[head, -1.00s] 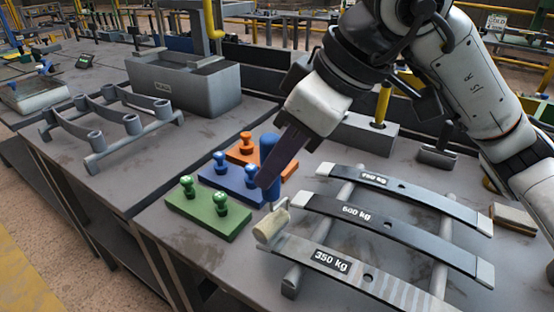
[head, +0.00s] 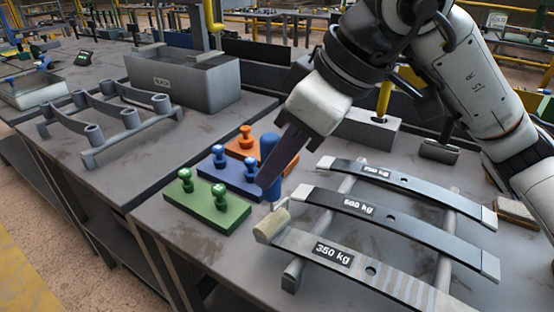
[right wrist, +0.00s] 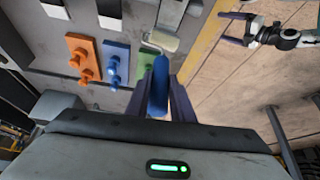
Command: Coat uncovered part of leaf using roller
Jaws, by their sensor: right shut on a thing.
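My right gripper (head: 270,183) is shut on the blue handle (head: 269,150) of the paint roller and holds it upright. The cream roller head (head: 271,225) is at the left end of the 350 kg leaf (head: 385,280), the nearest of three curved leaves. It hides that end, and I cannot tell whether it touches. The leaf is dark around its label, with paler grey stripes toward its right part. In the right wrist view the handle (right wrist: 159,85) stands between the fingers, with the roller head (right wrist: 161,41) beyond. My left gripper (right wrist: 236,28) shows there, open and empty, away from the bench.
The 600 kg leaf (head: 420,234) and 750 kg leaf (head: 430,196) lie behind on the same rack (head: 443,265). Green (head: 225,212), blue (head: 235,187) and orange (head: 238,152) knobbed blocks stand left of the roller. Bench in front of the green block is clear.

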